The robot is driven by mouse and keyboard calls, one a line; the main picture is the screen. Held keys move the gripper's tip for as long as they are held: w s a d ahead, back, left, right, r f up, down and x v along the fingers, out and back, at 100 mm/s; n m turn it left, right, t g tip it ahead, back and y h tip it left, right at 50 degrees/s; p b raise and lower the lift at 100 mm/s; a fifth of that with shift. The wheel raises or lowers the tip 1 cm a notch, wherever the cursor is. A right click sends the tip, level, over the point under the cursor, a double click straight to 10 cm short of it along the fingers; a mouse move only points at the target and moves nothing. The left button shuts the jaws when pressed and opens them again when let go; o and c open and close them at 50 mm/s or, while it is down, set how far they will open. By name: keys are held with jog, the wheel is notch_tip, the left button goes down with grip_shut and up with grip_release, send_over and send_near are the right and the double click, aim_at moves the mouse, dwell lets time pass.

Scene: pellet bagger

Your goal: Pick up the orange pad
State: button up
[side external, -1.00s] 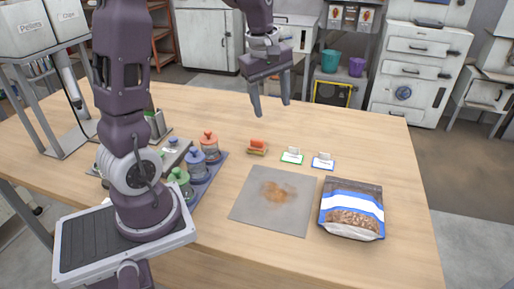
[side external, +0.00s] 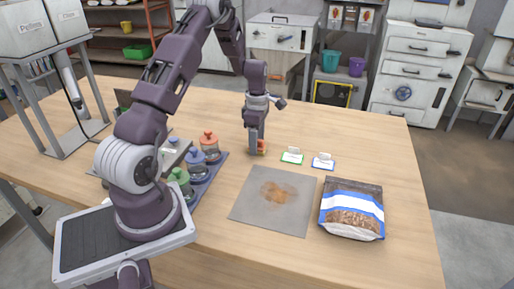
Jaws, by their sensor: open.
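The orange pad (side external: 262,145) sits on a small tan base on the wooden table, right of the jars. My gripper (side external: 257,150) points straight down over it, with its fingers low at the pad. The fingers hide most of the pad, and only a bit of orange and tan shows at their right side. The gripper is open. I cannot tell whether the fingers touch the pad.
Jars with orange, blue and green lids (side external: 197,167) stand on a blue tray to the left. A grey mat (side external: 274,221) with a brown spill and a pellet bag (side external: 352,209) lie nearer. The table's right side is clear.

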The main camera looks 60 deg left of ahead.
grip_shut()
notch_tip(320, 180, up, 10)
jog(key=shift+r, duration=0.1)
